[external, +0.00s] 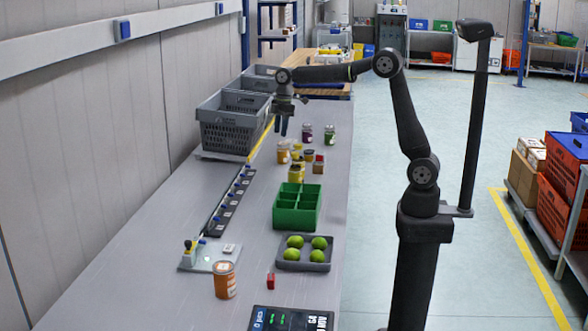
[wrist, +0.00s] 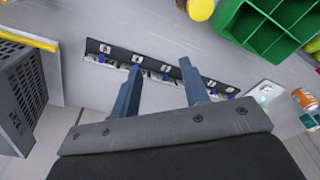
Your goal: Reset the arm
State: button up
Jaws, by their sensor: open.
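My gripper (external: 281,127) is in the air over the far half of the grey bench, just right of a grey basket, with its fingers pointing down. In the wrist view my gripper (wrist: 160,80) shows two blue-grey fingers spread apart with nothing between them. Beyond the fingertips lies a dark strip (wrist: 152,62) with several white labels and blue parts on the bench. My arm stretches from its column on the right across to the left, above the bench.
Grey baskets (external: 228,133) stand at the bench's left. Several jars (external: 296,172) stand right of the gripper. Nearer are a green divided box (external: 298,217), a grey tray (external: 292,263) of green fruits, an orange-labelled jar (external: 225,281) and a small red item (external: 271,281).

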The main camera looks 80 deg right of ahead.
jog(key=w+a+n, duration=0.1)
jog(key=w+a, duration=0.1)
jog(key=a, duration=0.4)
jog(key=shift+w+a, duration=0.35)
jog(key=shift+a, duration=0.05)
jog(key=shift+o, duration=0.2)
